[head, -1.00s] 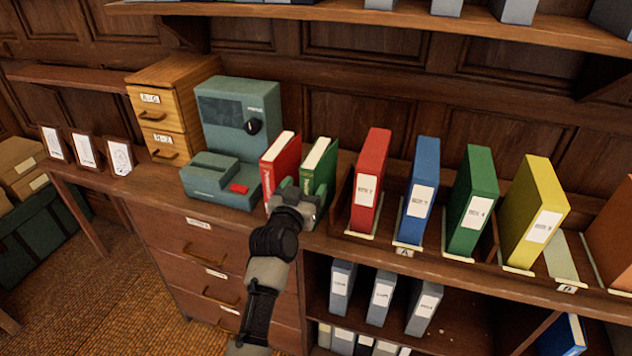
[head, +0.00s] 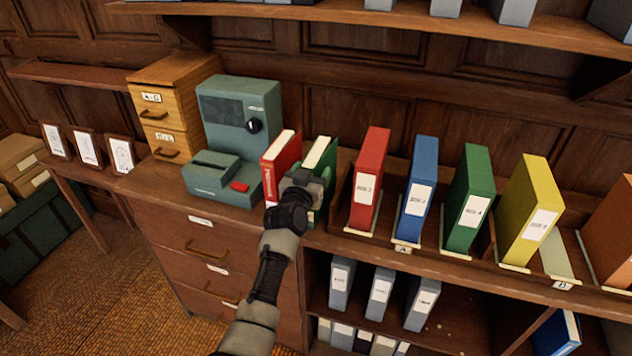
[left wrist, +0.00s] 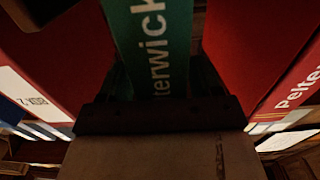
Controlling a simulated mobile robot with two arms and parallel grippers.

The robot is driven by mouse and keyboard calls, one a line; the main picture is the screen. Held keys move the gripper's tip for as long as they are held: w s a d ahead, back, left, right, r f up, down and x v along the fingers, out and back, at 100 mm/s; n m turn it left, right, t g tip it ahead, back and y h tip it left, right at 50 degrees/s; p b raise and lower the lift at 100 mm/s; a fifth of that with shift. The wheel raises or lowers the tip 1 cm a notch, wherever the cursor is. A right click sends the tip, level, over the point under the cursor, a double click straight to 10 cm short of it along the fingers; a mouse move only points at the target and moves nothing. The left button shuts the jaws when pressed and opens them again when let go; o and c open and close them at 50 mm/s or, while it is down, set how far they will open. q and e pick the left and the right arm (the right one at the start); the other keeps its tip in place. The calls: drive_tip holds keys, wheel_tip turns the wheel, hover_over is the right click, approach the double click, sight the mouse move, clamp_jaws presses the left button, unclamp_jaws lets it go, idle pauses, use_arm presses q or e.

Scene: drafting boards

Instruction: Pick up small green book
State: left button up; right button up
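The small green book (head: 320,153) stands upright on the desk, to the right of a small red book (head: 281,158). My left gripper (head: 318,183) is at the front of the green book and hides much of its lower spine. In the left wrist view the green spine (left wrist: 148,45), with white letters ending in "terwick", stands between my two dark fingers (left wrist: 165,85). The fingers look open, one on each side of the book; contact with its sides is too dark to tell. My right gripper is not in view.
The red book is close on the left. A red binder (head: 369,180) stands to the right, followed by blue (head: 417,190), green (head: 467,200) and yellow (head: 529,212) ones. A teal machine (head: 235,140) is at the left. Grey binders sit on the shelf below.

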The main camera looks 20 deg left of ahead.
use_arm(q)
clamp_jaws()
drive_tip(key=shift+r, duration=0.15)
